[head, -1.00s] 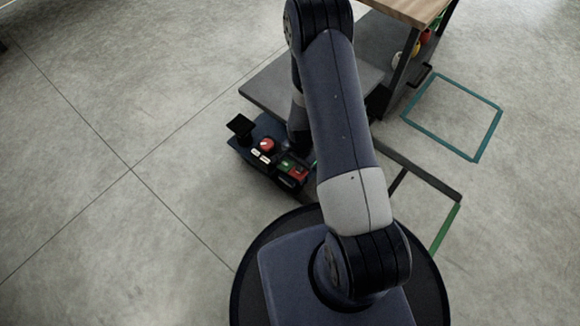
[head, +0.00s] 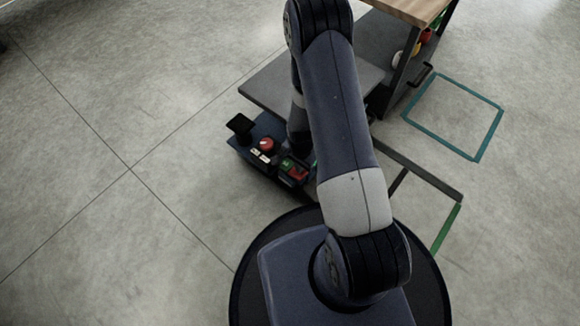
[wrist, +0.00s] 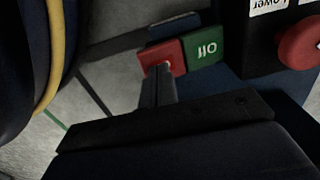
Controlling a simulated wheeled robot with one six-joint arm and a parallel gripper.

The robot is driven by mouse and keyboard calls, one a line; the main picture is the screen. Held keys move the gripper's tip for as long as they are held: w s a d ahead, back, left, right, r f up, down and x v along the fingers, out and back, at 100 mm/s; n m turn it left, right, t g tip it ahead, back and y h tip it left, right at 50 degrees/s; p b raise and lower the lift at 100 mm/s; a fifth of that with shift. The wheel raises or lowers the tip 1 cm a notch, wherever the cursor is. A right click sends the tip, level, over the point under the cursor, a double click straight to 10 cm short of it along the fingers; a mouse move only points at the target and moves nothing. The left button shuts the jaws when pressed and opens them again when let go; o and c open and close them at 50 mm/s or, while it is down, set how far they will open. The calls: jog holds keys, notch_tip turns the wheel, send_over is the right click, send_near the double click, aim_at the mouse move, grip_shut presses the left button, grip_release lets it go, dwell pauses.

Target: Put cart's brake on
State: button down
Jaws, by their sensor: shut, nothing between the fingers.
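The cart (head: 270,92) has a flat grey deck, with a dark blue control end (head: 243,152) toward me in the head view. A red pedal (head: 297,174) and a green pedal (head: 287,164) sit side by side there. In the wrist view the red pedal (wrist: 176,54) is left of the green pedal (wrist: 206,47), which bears white upside-down lettering. My gripper (wrist: 157,72) is shut and empty. Its tips overlap the red pedal's lower edge in the wrist view; I cannot tell whether they touch. My arm hides part of the cart in the head view.
A round red knob (head: 267,144) and a small black screen (head: 240,124) are left of the pedals. A wood-topped shelf unit (head: 408,10) stands behind at right. Teal (head: 488,137) and green (head: 446,228) tape marks lie on the floor. Open floor is at left.

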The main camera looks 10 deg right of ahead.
jog(key=shift+f+b, duration=0.6)
jog(key=shift+f, duration=0.1)
jog(key=shift+r, duration=0.1)
jog(key=shift+r+p, duration=2.45)
jog(key=shift+r, duration=1)
jog(key=shift+f, duration=0.15)
notch_tip(320, 180, down, 7)
jog(key=b, duration=0.5)
jog(key=shift+r, duration=0.3)
